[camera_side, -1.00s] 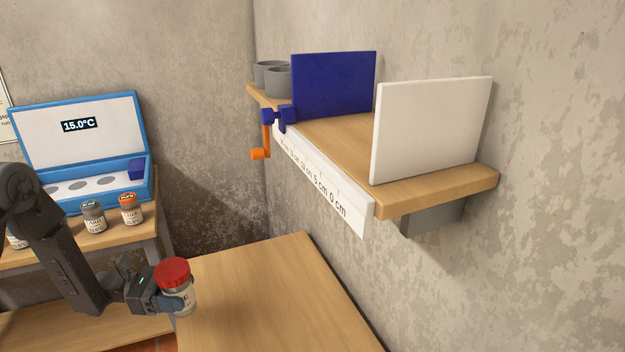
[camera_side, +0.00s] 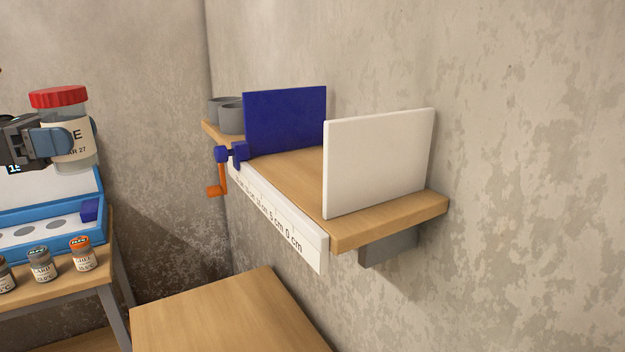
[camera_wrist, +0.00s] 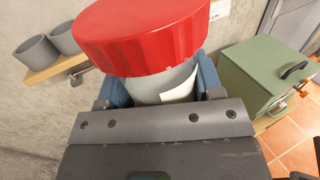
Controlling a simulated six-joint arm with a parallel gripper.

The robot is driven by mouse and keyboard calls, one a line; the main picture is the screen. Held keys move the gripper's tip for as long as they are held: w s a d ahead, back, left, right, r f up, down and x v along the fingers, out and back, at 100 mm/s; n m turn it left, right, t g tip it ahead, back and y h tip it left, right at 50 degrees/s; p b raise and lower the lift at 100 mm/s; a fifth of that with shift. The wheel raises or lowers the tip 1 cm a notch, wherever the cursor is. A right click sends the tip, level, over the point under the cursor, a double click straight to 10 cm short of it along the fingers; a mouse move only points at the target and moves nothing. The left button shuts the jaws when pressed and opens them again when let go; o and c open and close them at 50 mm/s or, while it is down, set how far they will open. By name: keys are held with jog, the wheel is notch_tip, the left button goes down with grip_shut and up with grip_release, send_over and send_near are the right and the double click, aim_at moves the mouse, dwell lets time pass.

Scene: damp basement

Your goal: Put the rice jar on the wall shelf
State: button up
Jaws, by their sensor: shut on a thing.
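The rice jar (camera_side: 72,130) has a red lid and a pale label, partly readable as "E" and "AR 27". My gripper (camera_side: 68,142) is shut on it and holds it upright in the air, left of the wall shelf and about level with its dividers. The jar (camera_wrist: 150,45) fills the top middle of the wrist view between the blue fingers. The wall shelf (camera_side: 300,163) is wooden, with a blue panel (camera_side: 285,118) and a white panel (camera_side: 378,160) standing on it. The board between the panels is bare.
Grey cups (camera_side: 232,117) stand at the shelf's far end. A ruler strip (camera_side: 280,220) and a blue clamp with orange handle (camera_side: 222,155) are on its front edge. A wooden table (camera_side: 230,315) below is clear. Small jars (camera_side: 83,252) stand by a blue box (camera_side: 50,218).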

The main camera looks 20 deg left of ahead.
notch_tip(320, 180, up, 14)
jog(key=shift+f, duration=0.25)
jog(key=s+d+x, duration=0.1)
jog(key=s+x, duration=0.2)
jog(key=x, duration=1.5)
jog(key=s+d+x, duration=0.1)
jog(key=s+x, duration=0.1)
jog(key=x, duration=1.7)
jog(key=f, duration=1.4)
jog(key=shift+s+a+f, duration=0.15)
jog(key=shift+a+f, duration=0.1)
jog(key=shift+f, duration=0.05)
jog(key=shift+f, duration=0.2)
jog(key=o, duration=1.2)
